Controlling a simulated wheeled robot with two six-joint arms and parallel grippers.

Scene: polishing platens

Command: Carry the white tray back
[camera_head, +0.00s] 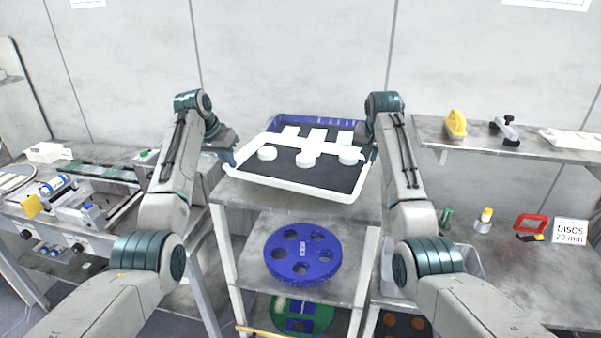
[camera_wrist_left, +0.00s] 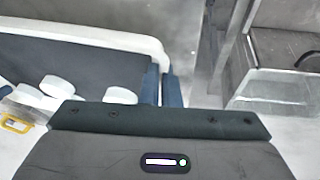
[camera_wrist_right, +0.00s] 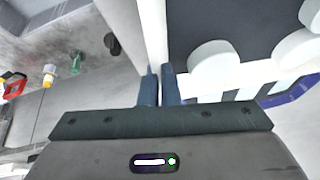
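The white tray (camera_head: 290,185) has a dark lining and carries 3 round white discs (camera_head: 306,160). It is at the top shelf of the middle rack; I cannot tell whether it touches the shelf. My left gripper (camera_head: 232,160) is at its left side; in the left wrist view, its fingers (camera_wrist_left: 161,88) are close together on the tray's rim (camera_wrist_left: 130,36). My right gripper (camera_head: 368,155) is at the right side; in the right wrist view, its fingers (camera_wrist_right: 158,88) close on the rim (camera_wrist_right: 153,35). The arms partly hide the tray's sides.
A blue tray (camera_head: 290,119) with white pieces lies just behind the white tray. A blue holed disc (camera_head: 302,254) is on the shelf below. Cluttered benches stand left and right. A raised shelf (camera_head: 480,146) on the right holds a yellow item (camera_head: 456,124).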

